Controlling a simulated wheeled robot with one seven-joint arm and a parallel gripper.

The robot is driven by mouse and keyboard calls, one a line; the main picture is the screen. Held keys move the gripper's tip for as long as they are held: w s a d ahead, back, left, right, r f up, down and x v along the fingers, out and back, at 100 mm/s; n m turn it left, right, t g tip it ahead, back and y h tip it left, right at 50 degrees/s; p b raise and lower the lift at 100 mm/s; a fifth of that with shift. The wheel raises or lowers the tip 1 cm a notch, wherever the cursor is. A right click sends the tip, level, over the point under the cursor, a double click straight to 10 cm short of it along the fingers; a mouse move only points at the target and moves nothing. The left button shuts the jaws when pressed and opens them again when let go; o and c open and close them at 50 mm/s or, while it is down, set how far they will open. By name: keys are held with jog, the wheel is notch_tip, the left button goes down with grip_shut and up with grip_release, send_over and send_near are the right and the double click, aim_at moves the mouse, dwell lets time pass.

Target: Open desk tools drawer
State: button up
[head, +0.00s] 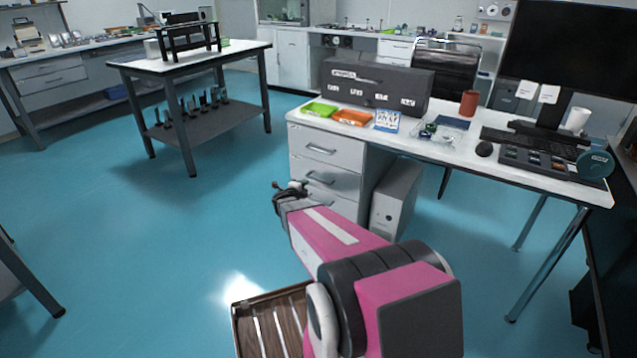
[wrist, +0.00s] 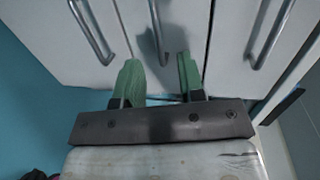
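The desk's white drawer unit (head: 322,165) stands under the left end of the desk, with stacked drawers and metal bar handles. The drawers that show look shut. No label shows which is the tools drawer. In the wrist view the drawer fronts appear turned sideways, with three handles. My gripper (head: 290,187) is in front of the lower drawers in the head view and hides part of them. In the wrist view its green fingers (wrist: 160,78) are apart, with the middle handle (wrist: 156,35) lined up between them. I cannot tell whether they touch it.
The desk top (head: 455,150) holds a dark toolbox (head: 375,85), trays, a red cup (head: 469,103), a keyboard and a monitor. A white computer case (head: 396,200) stands on the floor right of the drawers. The floor to the left (head: 150,240) is clear.

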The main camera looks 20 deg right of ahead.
aim_at(319, 181)
jog(key=shift+m+g+h, duration=0.4)
jog(key=shift+m+g, duration=0.1)
jog(key=shift+m, duration=0.1)
jog(key=x, duration=0.7)
jog(key=s+x, duration=0.1)
jog(key=x, duration=0.3)
jog(key=shift+w+d+f, duration=0.1)
jog(key=shift+d+f, duration=0.25)
jog(key=shift+d, duration=0.15)
grip_shut()
